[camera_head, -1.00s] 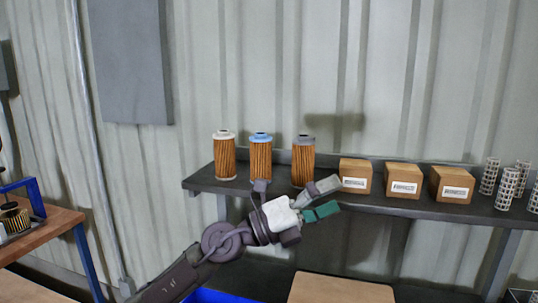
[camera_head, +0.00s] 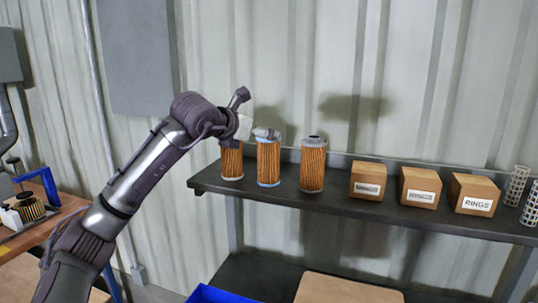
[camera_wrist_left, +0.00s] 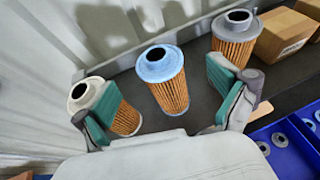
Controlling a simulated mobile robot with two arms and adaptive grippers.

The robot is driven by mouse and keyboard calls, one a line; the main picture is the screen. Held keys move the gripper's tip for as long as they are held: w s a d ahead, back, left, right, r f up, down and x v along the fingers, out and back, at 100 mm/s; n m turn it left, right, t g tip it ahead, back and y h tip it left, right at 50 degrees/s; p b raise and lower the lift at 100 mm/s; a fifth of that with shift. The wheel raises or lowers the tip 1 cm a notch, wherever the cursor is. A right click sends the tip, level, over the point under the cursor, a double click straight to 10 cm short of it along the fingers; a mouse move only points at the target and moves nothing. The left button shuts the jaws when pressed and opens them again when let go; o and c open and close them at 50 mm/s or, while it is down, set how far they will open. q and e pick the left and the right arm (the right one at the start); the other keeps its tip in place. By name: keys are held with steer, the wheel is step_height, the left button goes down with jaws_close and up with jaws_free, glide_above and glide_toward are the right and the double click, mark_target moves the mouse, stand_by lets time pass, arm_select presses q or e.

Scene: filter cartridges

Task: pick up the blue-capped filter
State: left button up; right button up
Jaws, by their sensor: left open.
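The blue-capped filter (camera_wrist_left: 165,78) stands upright on the dark shelf, centred between my open fingers in the left wrist view. My left gripper (camera_wrist_left: 165,108) is open and empty, with green-padded fingers spread on either side of the blue-capped filter's line. In the head view my left gripper (camera_head: 262,133) is up at the filter tops. The right gripper is not in view.
The dark shelf (camera_head: 335,200) also holds cardboard boxes (camera_head: 421,187) to the right and white mesh cylinders (camera_head: 516,186) at the far right. A corrugated wall rises close behind. A blue bin (camera_wrist_left: 285,148) lies below. A wooden table (camera_head: 50,225) stands at left.

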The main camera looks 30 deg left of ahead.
mark_target(269, 158)
arm_select(q)
steer(key=p+x, duration=0.3)
steer(key=x, duration=0.2)
steer(key=shift+w+a+p, duration=0.1)
steer(key=shift+w+p, duration=0.2)
steer(key=shift+p, duration=0.05)
steer(key=shift+w+f, duration=0.25)
steer(key=shift+w, duration=0.1)
steer(key=shift+s, duration=0.1)
steer(key=shift+c, duration=0.3)
steer(key=shift+c, duration=1.3)
steer(key=c, duration=1.4)
